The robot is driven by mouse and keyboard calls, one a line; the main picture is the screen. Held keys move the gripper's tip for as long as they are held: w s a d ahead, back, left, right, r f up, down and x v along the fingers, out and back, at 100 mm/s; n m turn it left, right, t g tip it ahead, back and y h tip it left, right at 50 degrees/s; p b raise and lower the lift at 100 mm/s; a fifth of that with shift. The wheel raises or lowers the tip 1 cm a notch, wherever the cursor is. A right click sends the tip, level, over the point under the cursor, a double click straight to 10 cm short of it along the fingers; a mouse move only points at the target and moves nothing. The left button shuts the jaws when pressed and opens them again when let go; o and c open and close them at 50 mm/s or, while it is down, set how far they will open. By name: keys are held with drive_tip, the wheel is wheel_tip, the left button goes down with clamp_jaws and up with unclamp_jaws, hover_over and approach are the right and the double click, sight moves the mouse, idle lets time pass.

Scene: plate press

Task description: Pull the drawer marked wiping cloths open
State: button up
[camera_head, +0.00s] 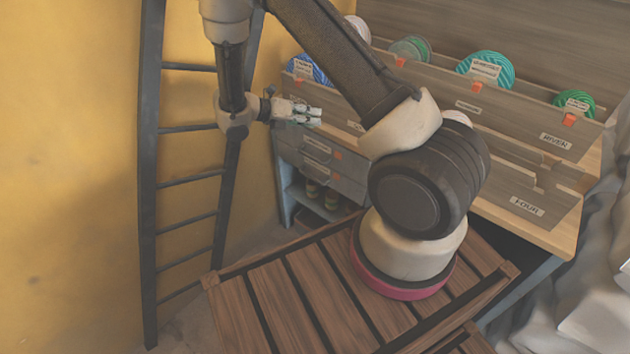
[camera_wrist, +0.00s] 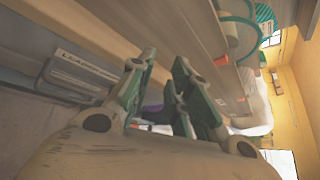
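Two grey drawers, an upper one (camera_head: 346,160) and a lower one (camera_head: 347,187), sit one above the other under the worktop, left of my arm in the head view. Each has a small pale label, too small to read, so I cannot tell which is marked wiping cloths. Both look shut. My gripper (camera_head: 312,113) is above and in front of the drawers, near the worktop's left end, and touches neither. In the wrist view my gripper (camera_wrist: 165,62) has its fingers apart with nothing between them. A grey labelled front (camera_wrist: 75,75) lies to their left, its lettering blurred.
Racks on the worktop hold coloured round plates, including a teal one (camera_head: 487,66) and a green one (camera_head: 575,101). An open shelf (camera_head: 318,203) with small jars is below the drawers. A dark ladder (camera_head: 150,180) stands by the yellow wall. A slatted wooden surface (camera_head: 290,300) lies in front.

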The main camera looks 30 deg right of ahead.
wheel_tip(320, 180, down, 12)
drive_tip(key=a+n+t+h, duration=0.1)
drive_tip(key=a+n+t, duration=0.2)
drive_tip(key=n, duration=0.4)
drive_tip(key=n+t, duration=0.4)
drive_tip(key=n, duration=0.3)
approach(315, 181)
drive_tip(key=w+d, duration=0.2)
drive_tip(key=shift+n, duration=0.5)
drive_tip(key=shift+s+f+x, duration=0.1)
drive_tip(key=shift+f+x, duration=0.05)
drive_tip(key=shift+x, duration=1.15)
drive_tip(key=shift+s+f+x, duration=0.1)
drive_tip(key=shift+s+x, duration=0.05)
drive_tip(key=shift+x, duration=1.2)
drive_tip(key=shift+s+f+x, duration=0.1)
drive_tip(key=shift+f+x, duration=0.05)
drive_tip(key=shift+x, duration=1.15)
clamp_jaws()
